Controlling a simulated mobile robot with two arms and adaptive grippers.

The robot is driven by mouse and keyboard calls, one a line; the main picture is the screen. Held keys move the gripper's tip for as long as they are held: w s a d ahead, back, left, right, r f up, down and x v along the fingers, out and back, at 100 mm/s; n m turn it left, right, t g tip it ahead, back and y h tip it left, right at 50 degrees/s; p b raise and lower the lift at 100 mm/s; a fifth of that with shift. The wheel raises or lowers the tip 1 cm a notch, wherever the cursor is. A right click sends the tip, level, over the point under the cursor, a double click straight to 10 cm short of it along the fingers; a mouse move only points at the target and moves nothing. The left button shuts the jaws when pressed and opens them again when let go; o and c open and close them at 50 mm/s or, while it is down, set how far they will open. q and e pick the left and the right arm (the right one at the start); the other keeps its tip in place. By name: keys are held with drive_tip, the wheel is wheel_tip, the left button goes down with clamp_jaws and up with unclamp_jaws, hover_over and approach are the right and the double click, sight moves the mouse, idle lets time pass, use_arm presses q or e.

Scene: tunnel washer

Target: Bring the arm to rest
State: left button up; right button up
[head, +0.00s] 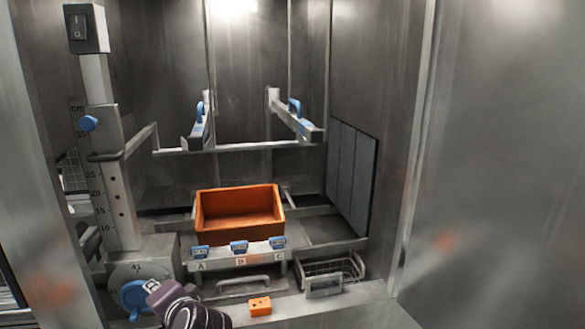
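One of my arms, which I take to be the left, comes in at the bottom edge, left of the middle. Its dark end, where my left gripper (158,292) would be, overlaps the right side of a round blue knob (133,294) on a grey dial housing. I cannot make out separate fingers. I cannot tell whether it touches the knob or only stands in front of it. Nothing held is visible. My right gripper is not in view.
A scaled column (115,190) stands at left. An orange block (260,306), a small display (324,286) and a wire basket (345,268) are at the front. Metal walls flank the opening.

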use_arm(q)
drive_tip(key=s+d+f+n+g+h, duration=0.1)
drive_tip(key=s+d+f+h, duration=0.15)
drive_tip(key=s+f, duration=0.5)
drive_tip(key=s+d+f+g+h, duration=0.1)
drive_tip(key=s+f+g+h, duration=0.15)
drive_tip(key=s+f, duration=0.5)
drive_tip(key=s+d+f+n+g+h, duration=0.1)
drive_tip(key=s+d+f+n+h, duration=0.2)
drive_tip(key=s, duration=0.6)
drive_tip(key=s+d+f+g+h, duration=0.2)
drive_tip(key=s+d+f, duration=0.1)
drive_tip(key=s+f, duration=0.4)
drive_tip(key=s+f+b, duration=0.1)
drive_tip(key=s+f, duration=0.1)
drive_tip(key=f, duration=1.2)
drive_tip(key=s+f+b, duration=0.1)
drive_tip(key=s+f, duration=0.1)
drive_tip(key=f, duration=1.2)
drive_tip(key=s+a+f+g+b, duration=0.2)
drive_tip(key=s+f, duration=1.4)
drive_tip(key=f, duration=0.1)
drive_tip(key=shift+s+a+f+y, duration=0.15)
drive_tip(key=shift+s+a+y, duration=0.15)
drive_tip(key=shift+a, duration=0.1)
